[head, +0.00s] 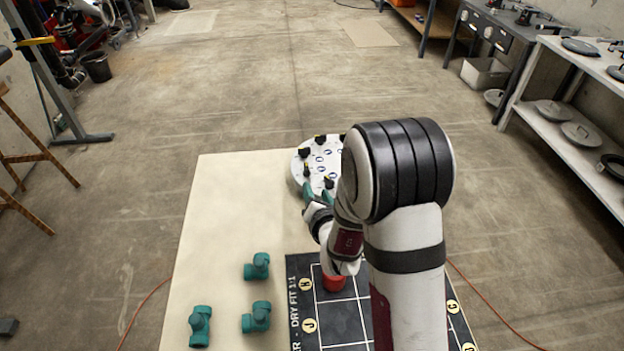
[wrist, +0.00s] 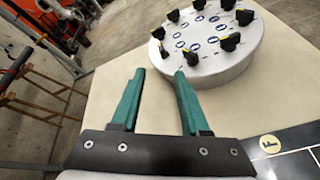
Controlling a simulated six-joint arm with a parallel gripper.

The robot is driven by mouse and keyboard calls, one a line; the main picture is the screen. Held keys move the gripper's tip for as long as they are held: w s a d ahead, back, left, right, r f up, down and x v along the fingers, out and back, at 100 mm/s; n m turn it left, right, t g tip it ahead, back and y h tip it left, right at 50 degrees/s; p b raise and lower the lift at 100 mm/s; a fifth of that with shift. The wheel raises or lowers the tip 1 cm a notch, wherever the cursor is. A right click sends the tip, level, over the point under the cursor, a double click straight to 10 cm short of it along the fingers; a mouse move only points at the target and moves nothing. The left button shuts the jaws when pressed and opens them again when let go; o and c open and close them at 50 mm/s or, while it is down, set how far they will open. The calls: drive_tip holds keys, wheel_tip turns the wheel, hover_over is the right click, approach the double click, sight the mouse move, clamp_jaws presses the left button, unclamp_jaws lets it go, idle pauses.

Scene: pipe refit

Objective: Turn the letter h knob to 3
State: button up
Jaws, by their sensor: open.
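The round white knob panel (wrist: 215,72) stands on the pale table top, with several black knobs with yellow marks around its top. In the head view the panel (head: 298,172) is partly hidden by my arm. The knob letters and numbers are too small to read, so I cannot tell which knob is h. My gripper (wrist: 159,74) is open and empty, its green fingers apart. In the wrist view its right fingertip appears close to the panel's near left edge. In the head view my gripper (head: 317,196) is at the near side of the panel, mostly behind my arm.
Several green pipe fittings (head: 257,267) lie on the left of the pale table (head: 215,215). A black board (head: 345,320) with white lines and yellow lettered discs lies in front, with a red piece (head: 333,283) on it. The table's left side has free room.

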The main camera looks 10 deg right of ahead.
sight(307, 167)
drive_tip(key=w+f+m, duration=0.2)
drive_tip(key=w+m, duration=0.3)
drive_tip(key=m, duration=0.5)
drive_tip(key=w+f+m, duration=0.2)
drive_tip(key=w+m, duration=0.3)
drive_tip(key=m, duration=0.5)
drive_tip(key=w+f+m, duration=0.2)
drive_tip(key=w+m, duration=0.3)
drive_tip(key=m, duration=0.4)
drive_tip(key=shift+w+a+f+m, duration=0.25)
drive_tip(key=shift+w+a+m, duration=0.15)
clamp_jaws()
